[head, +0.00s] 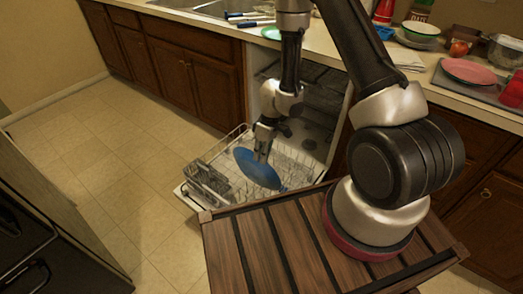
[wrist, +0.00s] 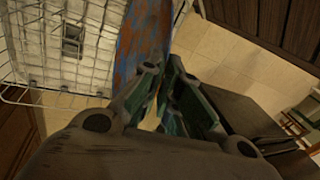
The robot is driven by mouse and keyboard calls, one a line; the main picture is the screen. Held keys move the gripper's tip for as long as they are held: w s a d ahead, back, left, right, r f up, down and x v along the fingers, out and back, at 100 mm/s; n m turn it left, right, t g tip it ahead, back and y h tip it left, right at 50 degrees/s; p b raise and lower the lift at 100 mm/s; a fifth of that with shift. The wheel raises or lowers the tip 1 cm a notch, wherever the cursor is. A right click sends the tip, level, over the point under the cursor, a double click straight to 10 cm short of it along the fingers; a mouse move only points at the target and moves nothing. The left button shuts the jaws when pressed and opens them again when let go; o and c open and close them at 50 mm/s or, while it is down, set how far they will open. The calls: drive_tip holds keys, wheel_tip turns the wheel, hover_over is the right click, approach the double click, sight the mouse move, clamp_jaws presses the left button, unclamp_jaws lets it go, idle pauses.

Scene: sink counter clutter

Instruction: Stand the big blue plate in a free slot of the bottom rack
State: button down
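The big blue plate (head: 254,169) is tilted, near upright, over the front right part of the bottom rack (head: 213,178). My gripper (head: 262,157) points down at the plate's upper edge, its fingers close together on the rim. In the wrist view the plate (wrist: 142,42), with brownish reflections, extends beyond the fingertips of my gripper (wrist: 163,66). The white wire rack (wrist: 62,80) lies left of it. I cannot tell whether the plate's lower edge touches the rack or sits in a slot.
The dishwasher is open with the bottom rack pulled out; an upper rack (head: 312,75) is inside. A cutlery basket (head: 208,183) is at the rack's left. The counter at right holds a pink plate (head: 468,71), bowls and a red cup (head: 513,90). Floor at left is clear.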

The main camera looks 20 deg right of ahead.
sight(261, 175)
drive_tip(key=shift+f, duration=5.85)
drive_tip(key=c, duration=1.5)
unclamp_jaws()
drive_tip(key=v, duration=1.2)
drive_tip(key=shift+s, duration=0.1)
